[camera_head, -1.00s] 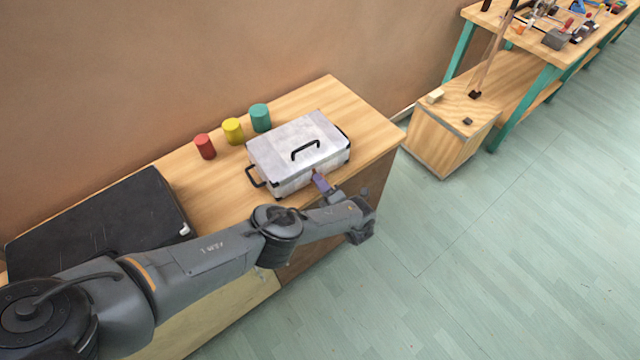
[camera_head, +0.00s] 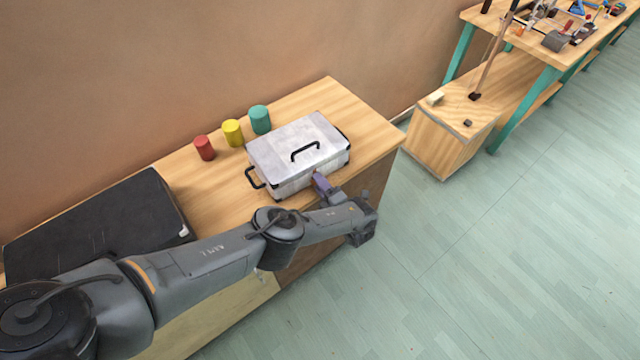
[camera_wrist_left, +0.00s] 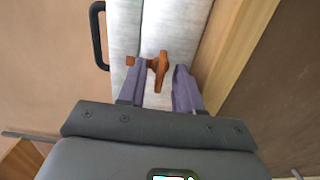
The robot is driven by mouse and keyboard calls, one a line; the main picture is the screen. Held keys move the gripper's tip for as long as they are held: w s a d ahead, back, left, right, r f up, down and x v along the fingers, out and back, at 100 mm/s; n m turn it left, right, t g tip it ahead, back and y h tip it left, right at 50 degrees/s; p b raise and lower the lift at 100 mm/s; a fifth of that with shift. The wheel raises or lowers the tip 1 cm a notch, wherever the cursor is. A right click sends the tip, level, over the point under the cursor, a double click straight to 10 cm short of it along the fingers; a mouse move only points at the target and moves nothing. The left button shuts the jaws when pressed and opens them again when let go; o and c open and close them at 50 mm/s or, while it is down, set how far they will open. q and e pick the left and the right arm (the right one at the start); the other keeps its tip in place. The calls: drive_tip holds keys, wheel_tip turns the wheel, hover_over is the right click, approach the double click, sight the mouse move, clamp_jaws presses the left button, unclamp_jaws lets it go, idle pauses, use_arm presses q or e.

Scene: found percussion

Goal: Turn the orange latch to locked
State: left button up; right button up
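The silver metal case (camera_head: 285,144) stands shut on the wooden cabinet top, and it also shows in the left wrist view (camera_wrist_left: 124,30). The orange latch (camera_wrist_left: 161,66) is on the case's front side in the left wrist view, its longer arm running along the picture's vertical. It is hidden in the head view. My left gripper (camera_head: 321,180) is at the case's front side. In the wrist view its two purple fingers (camera_wrist_left: 160,72) are apart, one on each side of the latch, with a visible gap on the right; contact on the left is unclear. My right gripper is not in view.
Red (camera_head: 205,148), yellow (camera_head: 232,132) and teal (camera_head: 260,119) cylinders stand behind the case. A black case (camera_head: 100,222) lies at the left of the cabinet top (camera_head: 360,124). A wooden box (camera_head: 440,141) and a cluttered workbench (camera_head: 530,62) are at the right.

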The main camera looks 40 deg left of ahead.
use_arm(q)
drive_tip(key=shift+d, duration=0.15)
drive_tip(key=v, duration=1)
drive_tip(key=shift+d+p, duration=0.25)
drive_tip(key=shift+p, duration=0.1)
drive_tip(key=shift+s, duration=0.15)
